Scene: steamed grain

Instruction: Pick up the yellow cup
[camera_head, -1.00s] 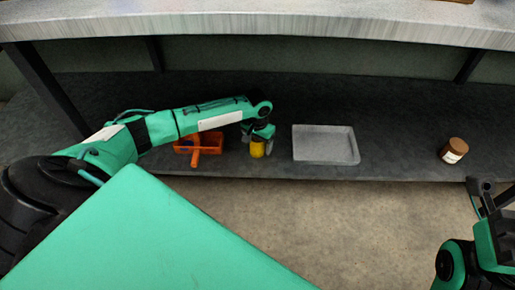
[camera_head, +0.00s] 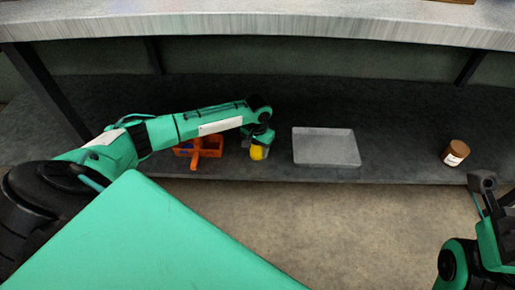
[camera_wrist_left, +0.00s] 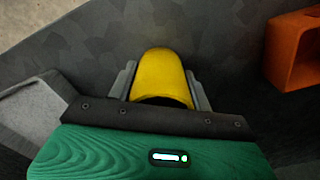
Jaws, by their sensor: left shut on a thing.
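The yellow cup (camera_head: 257,153) is at the lower shelf, between the orange basket and the grey tray. It shows large in the left wrist view (camera_wrist_left: 163,77), between the two grey fingers. My left gripper (camera_head: 258,150) is shut on the cup, with one finger on each side of it. The gripper's body hides part of the cup in the head view. I cannot tell if the cup still touches the shelf. My right arm (camera_head: 484,240) shows at the right edge, but its fingertips cannot be made out.
An orange basket (camera_head: 210,146) with a blue thing in it is just left of the cup. A grey tray (camera_head: 326,161) lies to the right. A brown jar (camera_head: 455,153) stands farther right. The thick countertop (camera_head: 280,27) overhangs the lower shelf (camera_head: 400,150).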

